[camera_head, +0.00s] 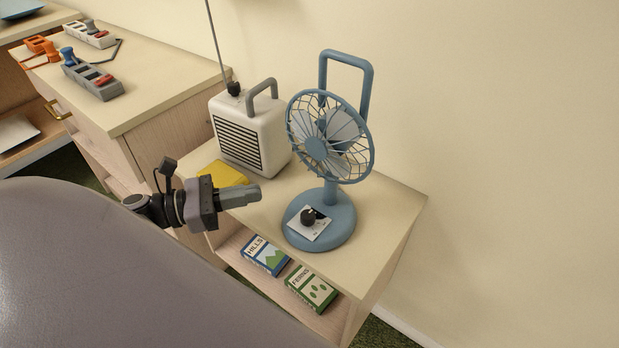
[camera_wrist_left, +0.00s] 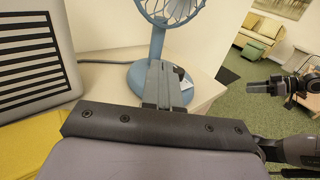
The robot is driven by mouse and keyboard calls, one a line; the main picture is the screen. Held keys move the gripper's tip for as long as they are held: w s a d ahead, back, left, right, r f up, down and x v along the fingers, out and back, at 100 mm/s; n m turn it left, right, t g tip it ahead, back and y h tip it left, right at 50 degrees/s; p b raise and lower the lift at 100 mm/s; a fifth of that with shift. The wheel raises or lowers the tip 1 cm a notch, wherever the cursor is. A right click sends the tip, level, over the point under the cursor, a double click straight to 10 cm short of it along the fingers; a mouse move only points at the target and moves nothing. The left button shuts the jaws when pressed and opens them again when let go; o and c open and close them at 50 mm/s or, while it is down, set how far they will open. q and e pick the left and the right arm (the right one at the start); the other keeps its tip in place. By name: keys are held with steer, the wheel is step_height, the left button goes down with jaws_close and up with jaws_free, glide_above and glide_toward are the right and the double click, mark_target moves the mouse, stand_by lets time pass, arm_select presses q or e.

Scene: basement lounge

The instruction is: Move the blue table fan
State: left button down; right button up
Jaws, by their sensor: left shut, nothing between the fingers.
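The blue table fan (camera_head: 330,195) stands upright on a small cream-topped cabinet (camera_head: 388,225). It has a round base with a dial, a wire cage and a tall loop handle at the back. My left gripper (camera_head: 255,194) is shut and empty, left of the fan's base and apart from it. In the left wrist view the shut fingers (camera_wrist_left: 163,72) point toward the fan's base and stem (camera_wrist_left: 156,45), hiding part of the base. My right gripper (camera_wrist_left: 262,87) seems to show at the right of the left wrist view, too small to read its jaws.
A white slatted box with a handle (camera_head: 250,130) stands behind left of the fan, beside a yellow item (camera_head: 222,174). A longer cabinet (camera_head: 160,80) with small gadgets is at left. The wall is close behind.

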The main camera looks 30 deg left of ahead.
arm_select(q)
steer(key=p+x, duration=0.1)
steer(key=x, duration=1)
steer(key=shift+w+d, duration=0.2)
steer(key=shift+w, duration=0.05)
steer(key=shift+w+d, duration=0.15)
steer(key=shift+d, duration=0.05)
steer(key=b+x, duration=0.3)
steer(key=x, duration=0.9)
steer(key=shift+w, duration=0.1)
steer(key=shift+w+d, duration=0.55)
